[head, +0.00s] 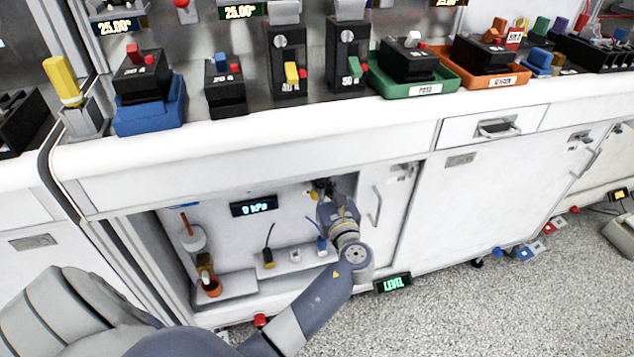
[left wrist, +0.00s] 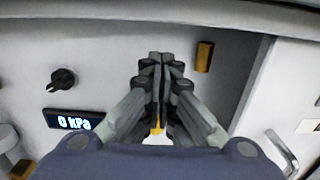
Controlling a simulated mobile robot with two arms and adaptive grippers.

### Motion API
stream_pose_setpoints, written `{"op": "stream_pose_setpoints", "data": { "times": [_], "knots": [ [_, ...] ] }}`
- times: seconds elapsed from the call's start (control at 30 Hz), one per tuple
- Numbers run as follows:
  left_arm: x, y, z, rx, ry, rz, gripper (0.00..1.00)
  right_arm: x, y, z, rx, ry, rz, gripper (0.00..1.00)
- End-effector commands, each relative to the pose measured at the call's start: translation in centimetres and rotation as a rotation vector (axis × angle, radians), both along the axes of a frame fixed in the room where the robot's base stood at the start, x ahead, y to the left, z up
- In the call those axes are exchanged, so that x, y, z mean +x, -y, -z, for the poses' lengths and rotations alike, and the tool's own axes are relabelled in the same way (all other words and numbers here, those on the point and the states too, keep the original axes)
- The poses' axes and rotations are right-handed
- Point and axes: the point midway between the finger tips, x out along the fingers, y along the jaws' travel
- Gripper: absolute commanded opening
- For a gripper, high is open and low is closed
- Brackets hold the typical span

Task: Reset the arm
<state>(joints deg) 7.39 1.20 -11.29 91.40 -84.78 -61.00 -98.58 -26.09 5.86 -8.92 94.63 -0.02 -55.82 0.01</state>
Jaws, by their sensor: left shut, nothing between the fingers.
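My left gripper (head: 324,187) reaches into the open bay under the bench, near the bay's right side. In the left wrist view the left gripper (left wrist: 160,60) has its fingers together, with nothing seen between the tips. The fingertips point at the white back wall. A small orange-brown block (left wrist: 204,56) is on the wall just right of the fingertips, apart from them. A black knob (left wrist: 62,79) is on the wall to the left. Below it is a display (left wrist: 73,122) reading 0 kPa, also in the head view (head: 254,205). My right gripper is not in view.
Inside the bay are an orange cup (head: 209,286) and plugs on a white strip (head: 296,256). A cabinet door with a handle (head: 375,205) bounds the right side. Several breakers stand on the bench above, some in a green tray (head: 428,90) and orange tray (head: 490,82).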

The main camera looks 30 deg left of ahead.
Motion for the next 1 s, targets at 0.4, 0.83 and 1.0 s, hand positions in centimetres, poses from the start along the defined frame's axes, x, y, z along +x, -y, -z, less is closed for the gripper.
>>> {"op": "stream_pose_setpoints", "data": {
  "times": [0.4,0.83,1.0],
  "knots": [
    [-0.2,0.0,0.8,-0.027,0.003,0.004,0.00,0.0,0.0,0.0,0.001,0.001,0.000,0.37],
    [-10.7,3.0,22.7,-1.070,0.222,-0.198,0.00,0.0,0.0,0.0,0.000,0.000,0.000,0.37],
    [-18.2,6.4,30.4,-1.503,0.366,-0.524,0.00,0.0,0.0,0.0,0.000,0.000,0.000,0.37]
  ]
}}
